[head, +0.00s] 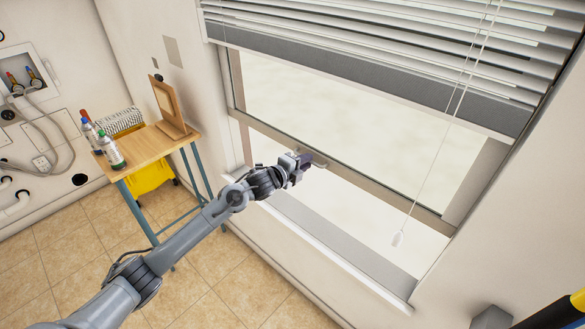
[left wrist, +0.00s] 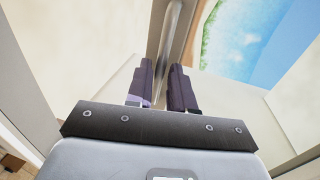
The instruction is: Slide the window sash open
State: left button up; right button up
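The window sash has a grey-brown bottom rail (head: 385,203) running across the window. It stands raised, with a bright gap between the rail and the sill (head: 345,245). A small handle (head: 319,163) projects from the rail. My left gripper (head: 306,159) is at this handle, left of the rail's middle. In the left wrist view, the dark fingers (left wrist: 161,82) lie close on both sides of a narrow metal bar (left wrist: 172,48), which looks like the handle. My right gripper is not in view.
White blinds (head: 400,40) cover the window's top, and their cord tassel (head: 398,239) hangs at the right. A wooden-topped table (head: 150,148) with bottles (head: 110,150) stands at the left, near a yellow bucket (head: 150,177). Tiled floor is clear at lower left.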

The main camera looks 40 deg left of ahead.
pick_arm(q)
jog(key=p+v, duration=0.1)
jog(key=v, duration=0.9)
dwell(0.3)
